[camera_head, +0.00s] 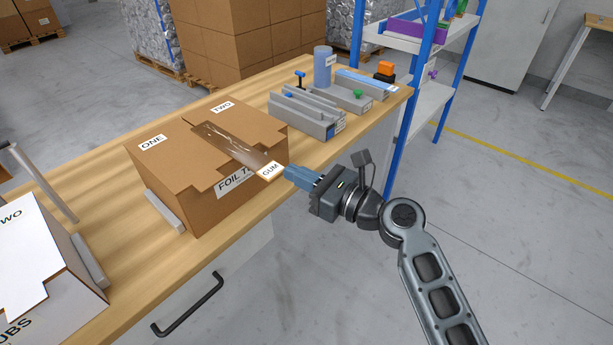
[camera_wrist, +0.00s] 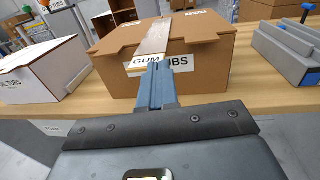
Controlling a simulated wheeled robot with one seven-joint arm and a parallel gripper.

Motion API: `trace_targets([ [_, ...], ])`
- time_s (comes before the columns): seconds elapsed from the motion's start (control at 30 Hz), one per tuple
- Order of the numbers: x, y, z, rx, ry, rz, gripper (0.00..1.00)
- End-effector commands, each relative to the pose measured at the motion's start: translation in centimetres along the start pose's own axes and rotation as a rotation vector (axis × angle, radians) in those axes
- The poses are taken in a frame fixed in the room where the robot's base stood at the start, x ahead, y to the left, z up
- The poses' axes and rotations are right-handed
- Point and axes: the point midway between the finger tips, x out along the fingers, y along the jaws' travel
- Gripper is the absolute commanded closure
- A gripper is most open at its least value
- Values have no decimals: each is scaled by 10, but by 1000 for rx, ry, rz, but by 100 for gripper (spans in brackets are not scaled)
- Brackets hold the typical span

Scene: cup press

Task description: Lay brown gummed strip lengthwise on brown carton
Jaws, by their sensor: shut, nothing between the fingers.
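The brown carton (camera_head: 172,165) stands on the wooden bench, with flaps marked ONE and TWO and a label starting FOIL on its front. The brown gummed strip (camera_head: 232,147) lies across the carton's top, from the far side to the front edge. Its white GUM end (camera_head: 270,171) reaches the front edge beside my fingertips. My gripper (camera_head: 290,174) is shut, with its blue fingers just in front of the carton. In the wrist view the strip (camera_wrist: 156,40) runs away from my fingertips (camera_wrist: 156,68) over the carton (camera_wrist: 110,45). Whether the fingers touch the GUM end cannot be told.
A white carton (camera_head: 38,255) stands at the left of the bench (camera_head: 125,285). Grey fixtures (camera_head: 305,115) and a blue-grey cylinder (camera_head: 323,66) stand to the right of the brown carton. A blue-framed shelf (camera_head: 430,100) is beyond the bench's right end. Open floor lies in front.

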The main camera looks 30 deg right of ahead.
Motion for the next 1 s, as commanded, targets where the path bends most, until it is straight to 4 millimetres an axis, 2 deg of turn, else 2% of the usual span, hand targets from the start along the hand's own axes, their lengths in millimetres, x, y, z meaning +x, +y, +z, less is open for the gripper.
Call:
trace_targets([
  [0.27, 2, 0, 0, 0, 0, 0, 100],
  [0.37, 14, -1, 2, 0, -2, 0, 100],
  [0.6, 62, 0, 2, 1, -1, 0, 100],
  [0.7, 71, 0, 1, 0, -1, 1, 100],
  [1.0, 73, 0, 0, 0, 0, -1, 100],
])
